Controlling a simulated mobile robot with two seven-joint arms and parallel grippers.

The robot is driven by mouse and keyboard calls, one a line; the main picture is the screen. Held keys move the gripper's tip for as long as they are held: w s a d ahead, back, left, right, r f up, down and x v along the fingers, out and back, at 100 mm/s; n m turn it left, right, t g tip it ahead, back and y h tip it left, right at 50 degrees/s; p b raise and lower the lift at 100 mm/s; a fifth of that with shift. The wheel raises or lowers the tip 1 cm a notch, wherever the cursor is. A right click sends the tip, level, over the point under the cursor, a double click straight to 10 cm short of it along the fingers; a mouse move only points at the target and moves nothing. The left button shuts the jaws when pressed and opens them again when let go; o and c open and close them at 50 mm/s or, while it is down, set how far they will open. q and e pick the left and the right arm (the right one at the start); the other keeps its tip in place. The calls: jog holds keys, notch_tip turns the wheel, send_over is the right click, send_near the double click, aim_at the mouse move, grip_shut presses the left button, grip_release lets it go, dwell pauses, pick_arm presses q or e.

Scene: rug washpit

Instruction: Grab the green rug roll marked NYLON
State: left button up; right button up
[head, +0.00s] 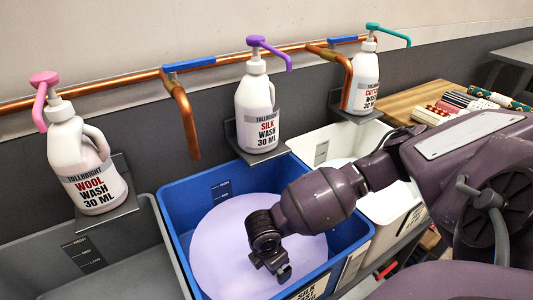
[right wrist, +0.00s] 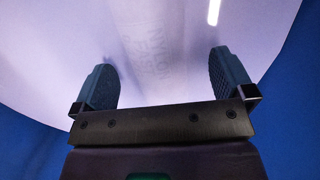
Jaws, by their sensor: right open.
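Several small rug rolls lie on a wooden board at the far right of the head view. Green shows on a roll (head: 480,92) at the back and at the end of the right-hand one. I cannot read NYLON on any roll. My right gripper (head: 272,265) hangs over the blue tub (head: 172,212) with lilac liquid (head: 235,235) in it. In the right wrist view the right gripper (right wrist: 163,85) is open, with nothing between its fingers. Faint lettering like NYLON shows on the lilac surface beyond them. My left gripper is out of view.
Pump bottles for wool (head: 85,172), silk (head: 257,115) and cotton (head: 363,82) stand on wall brackets under a copper pipe (head: 120,86). A grey tub (head: 70,270) is left of the blue one. A white tub (head: 318,143) is right, partly behind my arm.

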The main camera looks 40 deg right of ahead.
jog(key=shift+d+f, duration=0.1)
jog(key=shift+f, duration=0.65)
jog(key=shift+f+b, duration=0.3)
jog(key=f+b, duration=0.1)
jog(key=f, duration=0.2)
jog(key=shift+w+f+b, duration=0.2)
jog(key=shift+f+b, duration=0.1)
jog(key=shift+b, duration=0.1)
jog(key=shift+d+f, duration=0.15)
jog(key=shift+f, duration=0.2)
jog(key=shift+w, duration=0.15)
jog(key=shift+r, duration=0.1)
jog(key=c, duration=1.4)
jog(key=shift+c, duration=0.4)
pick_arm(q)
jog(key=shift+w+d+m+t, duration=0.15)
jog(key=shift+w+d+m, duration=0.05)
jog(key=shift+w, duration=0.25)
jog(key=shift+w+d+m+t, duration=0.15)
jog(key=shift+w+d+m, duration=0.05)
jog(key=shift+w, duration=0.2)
pick_arm(e)
jog(key=shift+r, duration=0.15)
